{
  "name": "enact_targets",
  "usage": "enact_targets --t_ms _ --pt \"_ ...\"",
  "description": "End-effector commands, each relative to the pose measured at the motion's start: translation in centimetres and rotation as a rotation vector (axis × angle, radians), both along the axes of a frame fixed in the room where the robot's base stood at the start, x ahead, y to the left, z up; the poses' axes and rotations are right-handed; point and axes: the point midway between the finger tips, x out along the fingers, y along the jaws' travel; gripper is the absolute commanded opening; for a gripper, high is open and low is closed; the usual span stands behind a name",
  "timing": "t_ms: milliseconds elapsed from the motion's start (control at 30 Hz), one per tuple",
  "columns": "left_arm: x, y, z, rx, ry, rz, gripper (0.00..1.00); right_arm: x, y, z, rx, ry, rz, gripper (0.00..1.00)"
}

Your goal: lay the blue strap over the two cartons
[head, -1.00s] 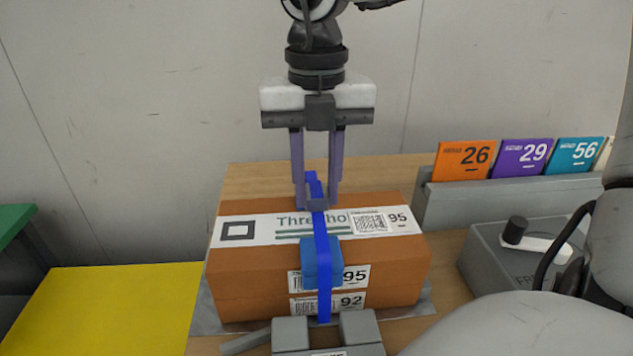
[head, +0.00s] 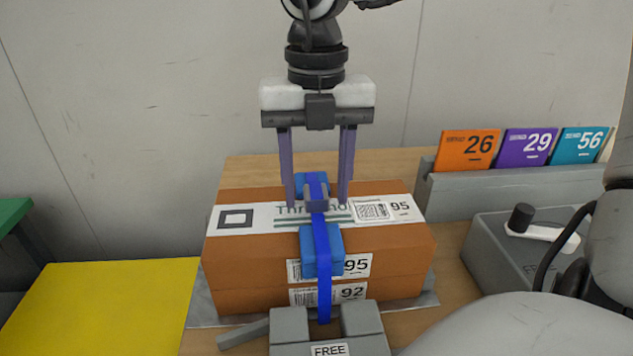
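Two brown cartons are stacked on the table, the upper carton (head: 240,260) marked 95 and the lower carton (head: 240,302) marked 92. The blue strap (head: 322,240) runs up their front face and back across the white-banded top. It has blue pads at the front edge and toward the back, and a grey piece between them. My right gripper (head: 317,203) points down above the top carton. Its fingers are spread, one on each side of the strap; I see no grip on it. The strap's far end is hidden behind the cartons. My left gripper is out of view.
A grey block marked FREE (head: 288,327) stands in front at the strap's lower end. A grey rack (head: 480,187) with orange, purple and teal cards and a grey box with a black knob (head: 485,240) stand at right. A yellow surface (head: 100,305) lies clear at left.

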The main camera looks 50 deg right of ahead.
Motion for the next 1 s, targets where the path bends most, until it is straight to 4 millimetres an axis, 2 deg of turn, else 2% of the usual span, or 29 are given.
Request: enact_targets --t_ms 233,333,700,833,1000 --pt "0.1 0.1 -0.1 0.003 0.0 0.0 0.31 0.0 0.0 0.1 0.0 0.0 0.0 0.48" --pt "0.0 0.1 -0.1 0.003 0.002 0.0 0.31 0.1 0.0 0.9 -0.001 -0.003 0.0 0.48" --pt "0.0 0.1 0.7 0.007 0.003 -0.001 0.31 0.1 0.0 7.9 -0.001 -0.004 0.0 0.48" --pt "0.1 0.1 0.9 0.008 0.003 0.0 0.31 0.1 0.0 9.5 -0.001 -0.002 -0.001 0.48" --pt "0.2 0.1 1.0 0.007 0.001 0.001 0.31 0.0 0.0 10.3 -0.001 -0.001 0.0 0.48"
